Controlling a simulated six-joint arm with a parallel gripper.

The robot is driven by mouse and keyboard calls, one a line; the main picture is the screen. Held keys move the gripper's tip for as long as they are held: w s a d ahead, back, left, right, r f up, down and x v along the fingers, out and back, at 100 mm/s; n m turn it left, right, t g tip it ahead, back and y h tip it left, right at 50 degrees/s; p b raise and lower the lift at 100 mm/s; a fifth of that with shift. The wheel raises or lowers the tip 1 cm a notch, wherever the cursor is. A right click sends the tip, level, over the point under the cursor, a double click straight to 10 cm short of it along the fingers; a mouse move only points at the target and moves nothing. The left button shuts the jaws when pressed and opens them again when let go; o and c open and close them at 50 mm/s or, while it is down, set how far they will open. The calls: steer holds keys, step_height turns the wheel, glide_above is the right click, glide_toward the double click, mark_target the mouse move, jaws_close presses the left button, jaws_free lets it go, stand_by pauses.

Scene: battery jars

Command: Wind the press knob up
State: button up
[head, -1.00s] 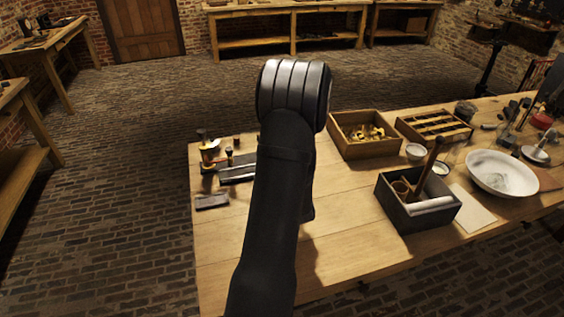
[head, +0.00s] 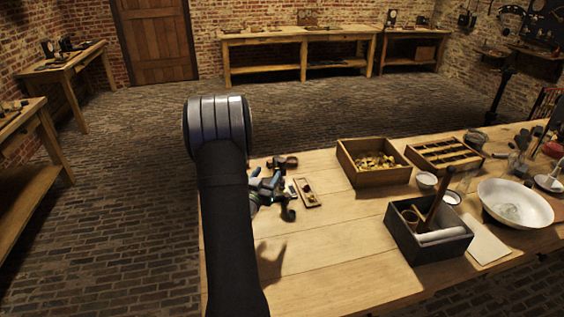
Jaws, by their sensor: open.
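My gripper (head: 270,190) is low over the left end of the workbench, partly hidden behind my forearm. It is small and dark in this view, with bluish lit parts. It is open, and nothing shows between its fingers. The press and its knob cannot be made out; my arm covers that left part of the bench. I cannot tell whether the gripper is around or beside the knob.
A dark reddish-brown piece (head: 282,162) and a small wooden tray (head: 307,193) lie near the gripper. Right are a crate of brass parts (head: 350,174), a slotted box (head: 455,167), a dark box (head: 405,244) and a white bowl (head: 545,213). The front middle is clear.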

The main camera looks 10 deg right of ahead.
mark_target(279, 163)
steer(key=s+a+f+m+g+h, duration=0.2)
steer(key=a+m+g, duration=0.1)
steer(key=a+g, duration=0.15)
steer(key=shift+t, duration=0.35)
steer(key=x, duration=1.7)
steer(key=shift+w+a+r, duration=0.1)
steer(key=shift+w+r, duration=0.15)
steer(key=c, duration=1)
steer(key=shift+o, duration=0.2)
